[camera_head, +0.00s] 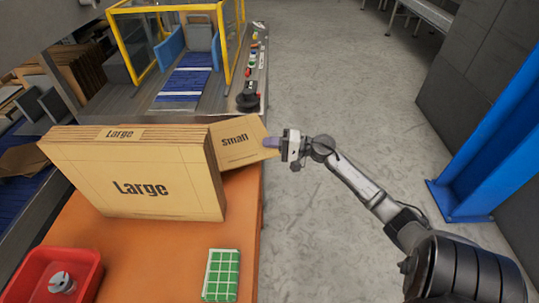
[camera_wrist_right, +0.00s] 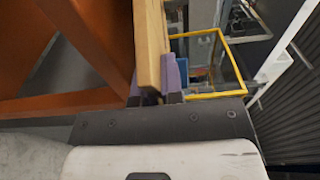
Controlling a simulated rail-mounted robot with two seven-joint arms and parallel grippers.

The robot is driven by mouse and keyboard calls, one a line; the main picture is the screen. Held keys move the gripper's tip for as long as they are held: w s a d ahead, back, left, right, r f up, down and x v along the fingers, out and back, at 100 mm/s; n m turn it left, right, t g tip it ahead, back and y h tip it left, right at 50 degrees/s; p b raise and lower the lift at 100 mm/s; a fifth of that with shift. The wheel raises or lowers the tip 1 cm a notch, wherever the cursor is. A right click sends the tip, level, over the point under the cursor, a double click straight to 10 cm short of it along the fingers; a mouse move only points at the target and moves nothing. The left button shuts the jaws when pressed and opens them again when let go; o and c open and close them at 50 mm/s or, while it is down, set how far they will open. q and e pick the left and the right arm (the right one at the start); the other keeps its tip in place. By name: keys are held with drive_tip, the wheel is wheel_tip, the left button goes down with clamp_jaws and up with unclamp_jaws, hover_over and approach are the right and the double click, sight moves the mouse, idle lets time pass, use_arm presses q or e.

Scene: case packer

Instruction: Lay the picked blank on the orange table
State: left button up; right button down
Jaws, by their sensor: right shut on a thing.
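A flat cardboard blank marked "small" (camera_head: 240,143) is upright and tilted in the head view, behind the right end of the stack of blanks marked "Large" (camera_head: 135,185). The stack hides its left part. My right gripper (camera_head: 271,143) is shut on the right edge of the small blank. In the right wrist view the blank (camera_wrist_right: 150,45) is seen edge-on between the purple fingers (camera_wrist_right: 155,90). The orange table (camera_head: 150,255) lies below; I cannot tell whether the blank touches it. My left gripper is not in view.
A red tray (camera_head: 92,258) with a grey-white part and a green gridded item (camera_head: 221,275) are on the table's near side. The machine with a yellow frame (camera_head: 228,60) and control buttons stands behind. A blue post (camera_head: 480,150) is at right. Open floor lies right of the table.

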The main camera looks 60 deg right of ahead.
wheel_tip(320, 180, down, 4)
drive_tip(key=shift+a+f+b, duration=0.1)
drive_tip(key=shift+b, duration=0.8)
drive_tip(key=shift+f+b, duration=0.15)
drive_tip(key=shift+b, duration=0.2)
drive_tip(key=c, duration=1.2)
unclamp_jaws()
drive_tip(key=shift+c, duration=0.2)
